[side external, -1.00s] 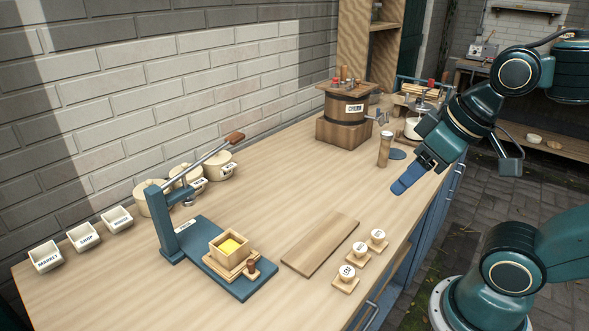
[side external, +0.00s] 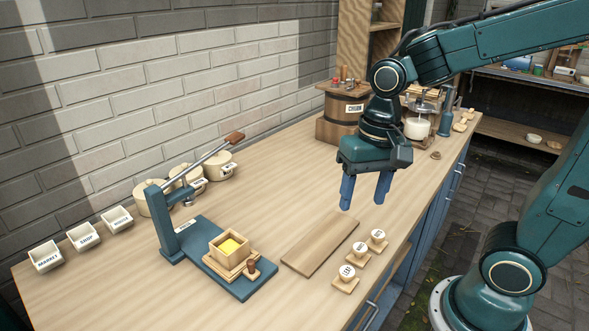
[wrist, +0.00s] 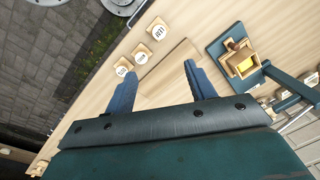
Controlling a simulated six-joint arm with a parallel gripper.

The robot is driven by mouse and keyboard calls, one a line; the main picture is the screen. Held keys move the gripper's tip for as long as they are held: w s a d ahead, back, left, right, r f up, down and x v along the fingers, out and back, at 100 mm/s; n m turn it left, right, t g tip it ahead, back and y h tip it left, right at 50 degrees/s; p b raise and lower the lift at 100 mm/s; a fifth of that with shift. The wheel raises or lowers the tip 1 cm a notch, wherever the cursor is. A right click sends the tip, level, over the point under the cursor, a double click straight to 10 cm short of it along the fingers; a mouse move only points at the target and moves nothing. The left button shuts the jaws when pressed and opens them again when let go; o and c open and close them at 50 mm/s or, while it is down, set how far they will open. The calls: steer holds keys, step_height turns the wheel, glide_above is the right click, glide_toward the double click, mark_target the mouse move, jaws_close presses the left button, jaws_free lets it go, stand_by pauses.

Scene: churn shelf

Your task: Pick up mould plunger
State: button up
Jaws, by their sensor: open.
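A small piece with a dark brown knob (side external: 251,268), which looks like the mould plunger, stands at the front corner of the square wooden mould (side external: 232,245). The mould holds something yellow. Both are on the blue press base (side external: 203,254). In the wrist view the brown knob (wrist: 231,44) shows at upper right beside the mould (wrist: 243,66). My gripper (side external: 362,205) points down, open and empty, above the table past the far end of the plain board, well to the right of the plunger. The open fingers also show in the wrist view (wrist: 160,69).
The press lever (side external: 213,151) rises over the base. A flat board (side external: 320,244) lies between the press and several labelled stamps (side external: 360,254). White labelled trays (side external: 84,238) and lidded pots stand along the wall. The churn (side external: 342,116) and a jar (side external: 417,127) stand behind my gripper.

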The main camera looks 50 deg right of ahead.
steer(key=f, duration=0.1)
steer(key=w+f+m+g, duration=0.2)
steer(key=shift+a+f, duration=0.3)
steer(key=shift+a, duration=0.1)
glide_above(347, 271)
steer(key=shift+w+d+f, duration=0.1)
steer(key=shift+w+f, duration=0.05)
steer(key=shift+f, duration=1.25)
steer(key=shift+w+d+f, duration=0.1)
steer(key=shift+f, duration=1.35)
steer(key=shift+w+d+f, duration=0.1)
steer(key=shift+w+f, duration=0.05)
steer(key=shift+f, duration=1.25)
steer(key=shift+f, duration=0.15)
steer(key=shift+s+a+f, duration=0.1)
steer(key=shift+s+f, duration=0.1)
steer(key=shift+f, duration=1)
steer(key=shift+s+a+f, duration=0.1)
steer(key=shift+s+f, duration=0.05)
steer(key=shift+f, duration=1.05)
steer(key=c, duration=1)
